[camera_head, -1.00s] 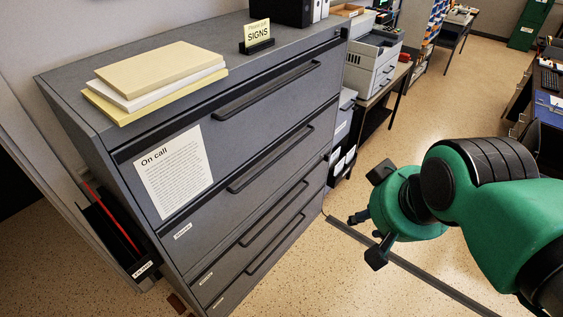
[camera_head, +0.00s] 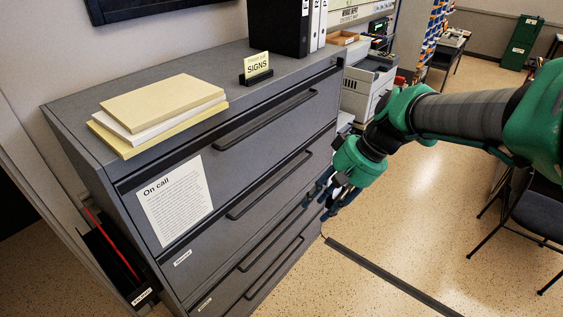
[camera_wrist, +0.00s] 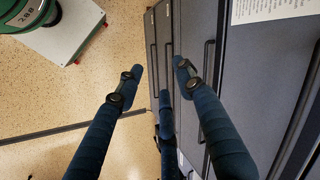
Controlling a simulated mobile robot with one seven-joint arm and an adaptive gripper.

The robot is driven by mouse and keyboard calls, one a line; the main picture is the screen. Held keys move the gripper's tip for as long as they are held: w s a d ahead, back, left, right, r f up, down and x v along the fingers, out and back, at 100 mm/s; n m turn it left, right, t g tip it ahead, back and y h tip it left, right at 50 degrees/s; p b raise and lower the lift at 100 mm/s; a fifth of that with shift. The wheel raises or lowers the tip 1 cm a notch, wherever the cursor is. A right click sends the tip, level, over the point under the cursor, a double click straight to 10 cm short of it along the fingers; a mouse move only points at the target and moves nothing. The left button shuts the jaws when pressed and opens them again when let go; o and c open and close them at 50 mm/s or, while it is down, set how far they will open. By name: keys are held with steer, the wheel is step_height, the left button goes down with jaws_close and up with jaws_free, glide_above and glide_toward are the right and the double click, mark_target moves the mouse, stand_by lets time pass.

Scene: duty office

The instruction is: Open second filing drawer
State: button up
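The grey filing cabinet (camera_head: 95,140) fills the left and middle of the head view, its drawer fronts facing right. The long dark handle of the second drawer (camera_head: 270,186) lies below the top handle (camera_head: 268,119). All drawers look shut. My gripper (camera_head: 327,190) is beside the right part of the cabinet front, partly hidden by its own wrist. In the wrist view my gripper (camera_wrist: 155,82) has its dark blue fingers spread and empty. One finger overlaps the cabinet front in that view, close to a handle (camera_wrist: 208,80). Contact cannot be told.
An "On call" sheet (camera_head: 173,200) is on the front. A chair (camera_head: 540,210) stands right. The floor (camera_head: 420,230) before the cabinet is mostly clear.

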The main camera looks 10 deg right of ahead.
steer(key=w+d+f+m+y+p, duration=0.1)
steer(key=w+f+y, duration=0.3)
steer(key=w, duration=0.5)
steer(key=w+f+m+y+p, duration=0.15)
steer(key=w+f, duration=0.35)
steer(key=w, duration=0.5)
steer(key=w+d+f+m+t+y+p, duration=0.1)
steer(key=w+d+f+t+y, duration=0.1)
steer(key=w+d+f, duration=0.2)
steer(key=w+d+f+m+t+y+p, duration=0.1)
steer(key=w+d+f+t+y, duration=0.1)
steer(key=w+f, duration=0.5)
step_height(320, 180, down, 2)
steer(key=shift+w+d+f+t, duration=0.15)
steer(key=shift+d+f+t, duration=0.2)
steer(key=shift+d, duration=0.55)
steer(key=shift+a+r, duration=0.1)
steer(key=x, duration=1.3)
steer(key=shift+w+a+b, duration=0.15)
steer(key=shift+a+b, duration=0.2)
steer(key=shift+b, duration=0.1)
steer(key=shift+r, duration=0.1)
jaws_close()
